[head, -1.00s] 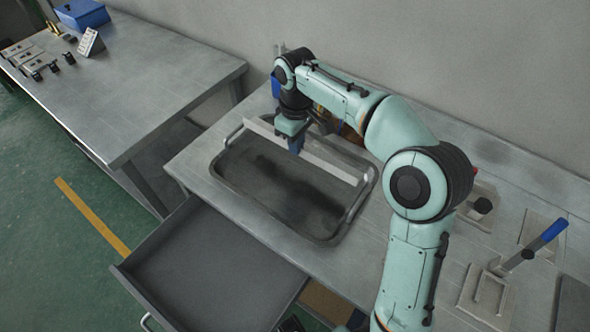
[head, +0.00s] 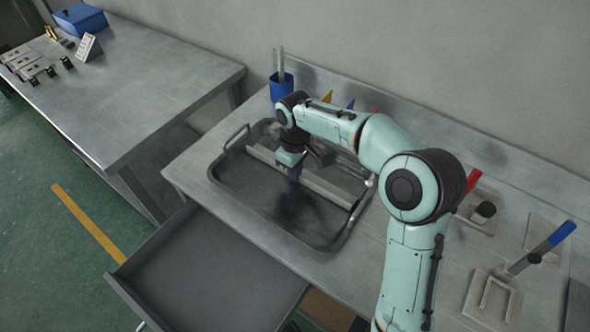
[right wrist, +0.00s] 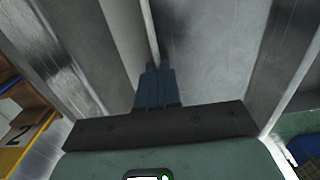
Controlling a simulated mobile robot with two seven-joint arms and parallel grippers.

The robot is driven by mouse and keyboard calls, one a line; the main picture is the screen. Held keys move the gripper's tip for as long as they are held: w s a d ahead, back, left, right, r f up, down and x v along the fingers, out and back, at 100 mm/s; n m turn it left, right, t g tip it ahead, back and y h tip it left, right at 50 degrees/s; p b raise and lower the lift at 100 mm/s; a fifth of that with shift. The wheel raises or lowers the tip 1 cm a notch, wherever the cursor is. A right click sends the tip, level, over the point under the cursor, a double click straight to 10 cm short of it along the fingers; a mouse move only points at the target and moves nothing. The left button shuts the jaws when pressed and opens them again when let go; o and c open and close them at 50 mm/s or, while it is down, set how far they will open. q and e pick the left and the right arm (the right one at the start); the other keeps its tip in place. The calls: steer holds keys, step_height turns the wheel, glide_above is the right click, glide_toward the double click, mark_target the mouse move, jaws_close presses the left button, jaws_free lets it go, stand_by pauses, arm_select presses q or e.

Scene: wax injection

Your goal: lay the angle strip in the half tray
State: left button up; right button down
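The half tray (head: 235,181) is the shallow grey tray with wire handles on the bench, its floor darkly stained. The angle strip (head: 330,190) is a long, thin, light-grey strip lying lengthwise inside the tray outline, nearer the back wall. It also shows in the right wrist view (right wrist: 150,28) as a thin upright edge running to my fingertips. My right gripper (head: 294,176) points down over the tray, its blue fingers (right wrist: 156,84) close together on the strip's edge. I cannot tell whether the strip touches the tray floor. My left gripper is not in view.
An open drawer (head: 210,270) juts out below the tray. A blue cup (head: 281,86) with upright bars stands behind it. Fixtures, one with a blue-handled lever (head: 548,241), stand at the right. Another table (head: 150,80) is at the left.

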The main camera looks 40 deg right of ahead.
steer(key=c, duration=1.3)
jaws_free()
steer(key=shift+f, duration=0.15)
steer(key=shift+c, duration=0.2)
step_height(320, 180, up, 12)
steer(key=p, duration=0.2)
steer(key=shift+r, duration=0.2)
